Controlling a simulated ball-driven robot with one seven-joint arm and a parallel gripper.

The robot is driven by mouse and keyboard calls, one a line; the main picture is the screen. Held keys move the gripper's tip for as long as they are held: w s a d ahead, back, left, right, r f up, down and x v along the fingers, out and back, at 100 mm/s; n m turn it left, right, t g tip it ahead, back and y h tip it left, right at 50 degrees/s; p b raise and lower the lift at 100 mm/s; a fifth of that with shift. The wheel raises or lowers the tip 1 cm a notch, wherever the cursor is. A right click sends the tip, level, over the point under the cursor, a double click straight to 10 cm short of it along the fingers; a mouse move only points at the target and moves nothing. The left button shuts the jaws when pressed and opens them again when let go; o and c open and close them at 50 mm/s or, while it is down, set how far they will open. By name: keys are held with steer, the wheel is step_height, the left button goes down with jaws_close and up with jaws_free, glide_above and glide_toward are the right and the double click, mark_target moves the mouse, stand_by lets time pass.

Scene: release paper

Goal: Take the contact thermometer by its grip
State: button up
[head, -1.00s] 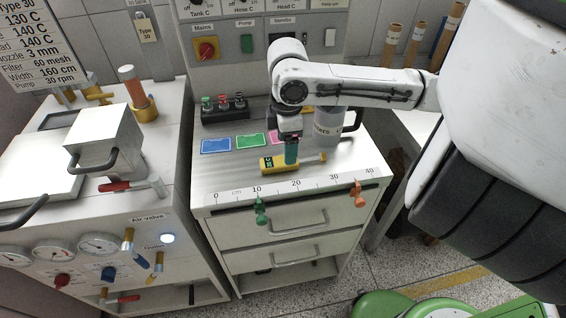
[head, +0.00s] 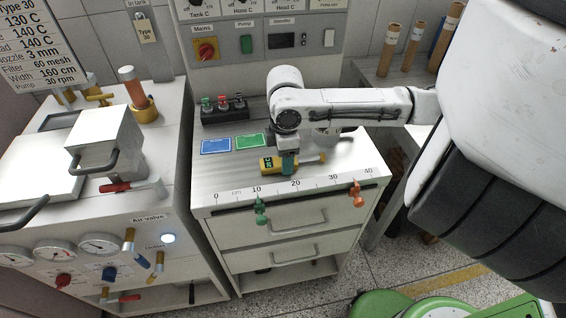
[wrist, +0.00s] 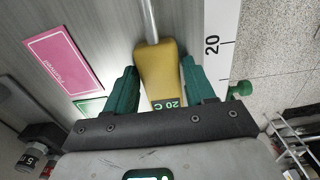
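The contact thermometer has a yellow grip (head: 268,165) with a small dark display and a thin metal probe pointing right. It lies on the cabinet top behind the ruler strip. My gripper (head: 289,165) is low over the grip in the head view, its green fingers hiding part of it. In the wrist view the yellow grip (wrist: 160,70), its display reading 20 C, lies between the two green fingers of my gripper (wrist: 160,74). The fingers are apart on either side of it, with narrow gaps showing. The probe runs away toward the top of that view.
Blue (head: 216,146) and green (head: 249,141) cards lie behind the thermometer; a pink card (wrist: 62,58) shows in the wrist view. A grey container (head: 332,137) stands behind my arm. Green (head: 261,211) and orange (head: 357,194) clamps sit along the front edge by the ruler (head: 325,180).

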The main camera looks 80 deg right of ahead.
steer(key=c, duration=0.8)
steer(key=shift+r, duration=0.1)
